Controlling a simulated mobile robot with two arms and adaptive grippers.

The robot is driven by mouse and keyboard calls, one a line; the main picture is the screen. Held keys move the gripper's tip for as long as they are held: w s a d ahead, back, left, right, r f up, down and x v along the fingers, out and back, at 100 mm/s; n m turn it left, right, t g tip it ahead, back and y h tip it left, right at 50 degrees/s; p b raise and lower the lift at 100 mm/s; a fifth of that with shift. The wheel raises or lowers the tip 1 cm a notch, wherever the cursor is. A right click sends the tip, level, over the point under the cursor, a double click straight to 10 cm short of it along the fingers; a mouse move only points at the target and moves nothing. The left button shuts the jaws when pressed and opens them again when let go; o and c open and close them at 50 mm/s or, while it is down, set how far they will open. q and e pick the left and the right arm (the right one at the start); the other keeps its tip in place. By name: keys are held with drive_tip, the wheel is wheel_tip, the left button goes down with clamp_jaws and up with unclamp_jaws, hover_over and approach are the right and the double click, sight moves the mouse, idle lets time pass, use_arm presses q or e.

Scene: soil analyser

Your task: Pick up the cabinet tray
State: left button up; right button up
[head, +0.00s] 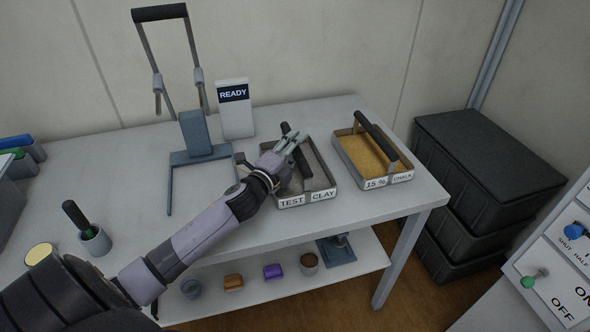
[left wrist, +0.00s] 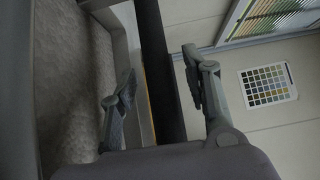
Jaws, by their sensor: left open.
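I cannot tell from the labels which one is the cabinet tray. My left gripper (head: 292,148) is open over the TEST CLAY tray and hides part of it. In the left wrist view a dark bar (left wrist: 160,70) runs between the open fingers, with grey soil (left wrist: 75,85) at left. My right gripper is out of view.
A grey stand with a tall handle (head: 199,140) and a READY sign (head: 235,108) are behind my left arm. A cup (head: 95,240) stands at left. Small items sit on the lower shelf (head: 360,275). Black crates (head: 480,160) and a control panel (head: 560,270) are at right.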

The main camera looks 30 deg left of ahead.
use_arm(q)
drive_tip(key=shift+c, duration=0.5)
clamp_jaws()
idle(0.4)
drive_tip(key=shift+r, duration=0.1)
